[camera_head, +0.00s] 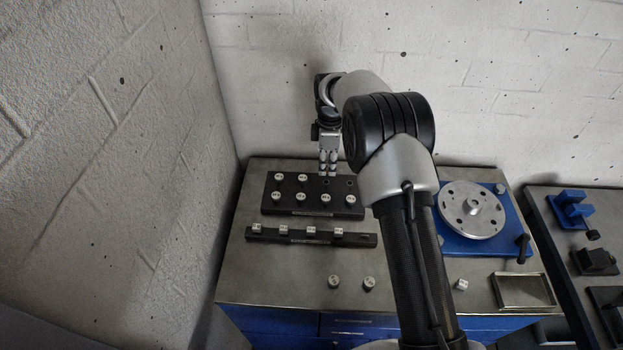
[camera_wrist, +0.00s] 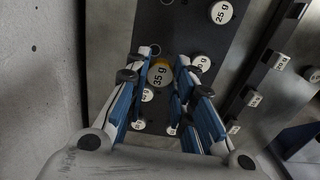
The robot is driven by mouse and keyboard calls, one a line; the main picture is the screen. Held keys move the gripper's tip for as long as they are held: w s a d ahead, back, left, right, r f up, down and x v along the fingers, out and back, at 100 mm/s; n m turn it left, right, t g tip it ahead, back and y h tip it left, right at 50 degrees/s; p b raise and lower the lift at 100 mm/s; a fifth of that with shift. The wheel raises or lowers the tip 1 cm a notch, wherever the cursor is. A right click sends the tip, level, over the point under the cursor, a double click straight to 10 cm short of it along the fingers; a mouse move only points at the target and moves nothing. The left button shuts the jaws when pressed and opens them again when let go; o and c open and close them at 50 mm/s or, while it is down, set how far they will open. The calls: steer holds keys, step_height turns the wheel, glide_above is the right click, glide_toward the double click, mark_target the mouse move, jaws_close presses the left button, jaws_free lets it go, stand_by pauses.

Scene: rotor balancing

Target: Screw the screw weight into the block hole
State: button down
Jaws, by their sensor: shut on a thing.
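My gripper (camera_head: 327,174) points down at the back row of the black block (camera_head: 285,210) in the head view. In the wrist view my gripper (camera_wrist: 160,92) is shut on a screw weight (camera_wrist: 160,75) with a white top marked 35 g and a brass-coloured edge. The block (camera_wrist: 190,35) lies beneath it there, with an open hole beside the held weight. The head view shows open holes in the back row near the fingertips. Whether the weight's thread is in a hole is hidden.
Several white-topped weights sit in the block, and more stand in a black rail (camera_head: 360,240) in front. Loose weights (camera_head: 334,282) stand on the grey table. A silver rotor (camera_head: 472,210) on a blue base and a metal tray (camera_head: 523,291) are at right. Walls stand behind and left.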

steer(key=shift+w+r, duration=0.1)
steer(key=shift+w, duration=0.3)
steer(key=shift+f+b, duration=1.55)
steer(key=shift+f, duration=1.15)
steer(key=n, duration=0.4)
steer(key=shift+r+n, duration=0.1)
steer(key=shift+n, duration=0.2)
steer(key=n, duration=0.4)
steer(key=shift+n, duration=0.3)
steer(key=n, duration=0.4)
steer(key=shift+n, duration=0.3)
steer(key=n, duration=0.4)
steer(key=shift+n, duration=0.3)
